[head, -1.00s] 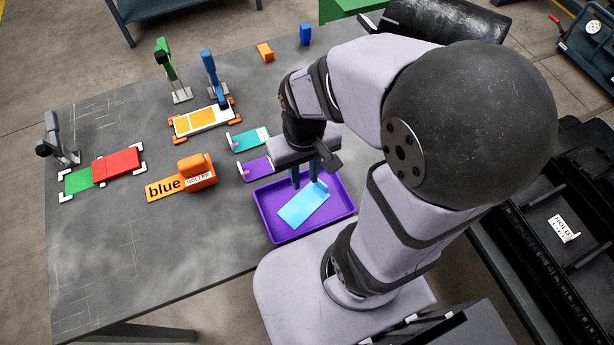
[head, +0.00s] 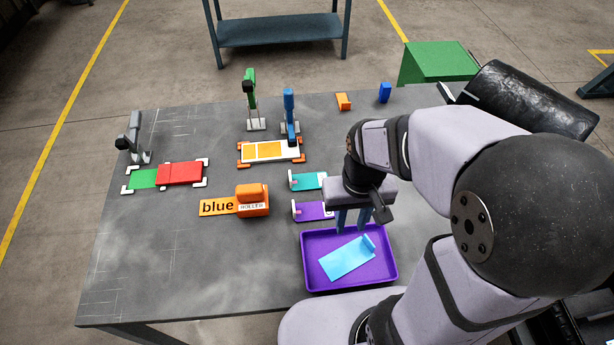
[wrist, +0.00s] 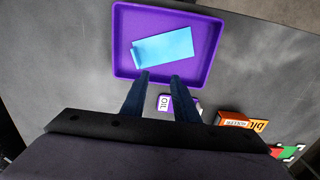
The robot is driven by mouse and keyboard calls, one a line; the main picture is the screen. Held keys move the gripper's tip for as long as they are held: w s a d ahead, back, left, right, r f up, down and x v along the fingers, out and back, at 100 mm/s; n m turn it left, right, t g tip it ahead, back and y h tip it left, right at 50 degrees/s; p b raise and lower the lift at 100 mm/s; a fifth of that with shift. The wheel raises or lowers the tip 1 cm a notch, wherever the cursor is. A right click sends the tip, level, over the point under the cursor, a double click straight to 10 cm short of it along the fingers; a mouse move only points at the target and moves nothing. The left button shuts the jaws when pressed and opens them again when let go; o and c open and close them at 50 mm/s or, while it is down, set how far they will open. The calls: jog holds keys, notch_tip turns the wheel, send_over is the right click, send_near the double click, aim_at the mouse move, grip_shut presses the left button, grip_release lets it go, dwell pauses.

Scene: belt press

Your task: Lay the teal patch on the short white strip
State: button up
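The teal patch (head: 312,180) lies on the table, with a small upright tab at its left end and a pale mark at its right, partly behind my wrist. A white strip (head: 291,150) lies farther back between orange corner brackets. My gripper (head: 352,222) is near the back edge of the purple tray, right of and nearer than the teal patch. In the wrist view its fingers (wrist: 160,78) are apart with nothing between them. The teal patch is not visible there.
The purple tray (head: 308,276) holds a light blue patch (head: 346,260) with a tab. A purple patch (head: 310,211) lies between tray and teal patch. Clamps stand behind the white strip: green (head: 250,95), blue (head: 289,105).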

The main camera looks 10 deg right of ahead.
jog(key=w+a+b, duration=0.1)
jog(key=w+a, duration=0.4)
jog(key=w, duration=0.7)
send_over(290, 175)
jog(key=shift+w+a+r+b, duration=0.1)
jog(key=shift+w+r+b, duration=0.05)
jog(key=shift+b, duration=0.25)
jog(key=shift+f+p, duration=0.35)
jog(key=shift+f, duration=0.75)
jog(key=shift+s+f+p, duration=0.2)
jog(key=shift+f+p, duration=1.05)
jog(key=shift+f, duration=1.3)
grip_shut()
